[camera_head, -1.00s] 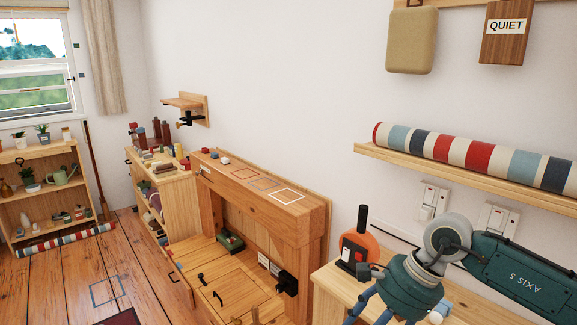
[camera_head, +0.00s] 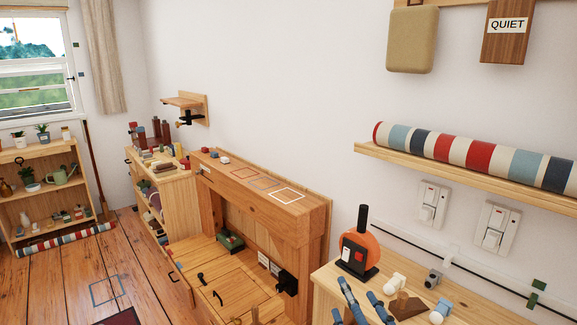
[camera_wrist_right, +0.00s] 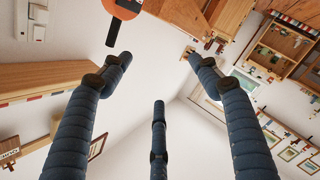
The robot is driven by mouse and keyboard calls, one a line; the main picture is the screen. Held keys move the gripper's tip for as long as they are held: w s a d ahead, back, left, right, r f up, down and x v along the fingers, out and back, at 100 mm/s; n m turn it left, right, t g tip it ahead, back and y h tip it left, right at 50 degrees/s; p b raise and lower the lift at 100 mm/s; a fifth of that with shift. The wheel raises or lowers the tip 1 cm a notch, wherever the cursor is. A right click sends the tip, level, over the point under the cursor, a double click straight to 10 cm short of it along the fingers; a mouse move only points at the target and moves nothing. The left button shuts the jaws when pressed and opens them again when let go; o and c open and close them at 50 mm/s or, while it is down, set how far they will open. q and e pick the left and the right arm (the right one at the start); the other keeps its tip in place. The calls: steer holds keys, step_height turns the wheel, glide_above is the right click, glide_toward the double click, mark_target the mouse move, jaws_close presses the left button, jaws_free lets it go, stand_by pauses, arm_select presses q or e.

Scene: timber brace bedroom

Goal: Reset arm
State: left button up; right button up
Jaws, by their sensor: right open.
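My right gripper (camera_head: 354,297) shows at the bottom edge of the head view as blue segmented fingers over the right-hand wooden worktop (camera_head: 327,275). In the right wrist view my right gripper (camera_wrist_right: 158,75) has its three fingers spread apart with nothing between them. The rest of the right arm is out of the head view. My left gripper is not in view.
An orange round object with a black handle (camera_head: 360,252) stands on the worktop, beside several small pieces including a brown wedge (camera_head: 406,305). A striped roll (camera_head: 470,155) lies on the wall shelf (camera_head: 440,172). A wooden desk (camera_head: 235,182) stands to the left.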

steer(key=s+d+f+m+g+h, duration=0.1)
steer(key=s+d+f+m+g, duration=0.15)
steer(key=f, duration=0.35)
steer(key=s+d+f+m+g+h, duration=0.1)
steer(key=s+d+f+m+g, duration=0.1)
steer(key=s+f, duration=0.3)
steer(key=s+d+f+m+g, duration=0.1)
steer(key=s+f+m+g, duration=0.2)
steer(key=s+f+g, duration=0.55)
steer(key=s+d+f+m+g, duration=0.1)
steer(key=s+d+f+m, duration=0.15)
steer(key=s+f, duration=1)
steer(key=f, duration=0.9)
steer(key=s+f, duration=0.2)
steer(key=f, duration=0.9)
steer(key=s+d+f+g, duration=0.2)
steer(key=s+f, duration=1.4)
steer(key=s, duration=0.1)
steer(key=shift+d+h, duration=0.25)
steer(key=shift+h, duration=0.05)
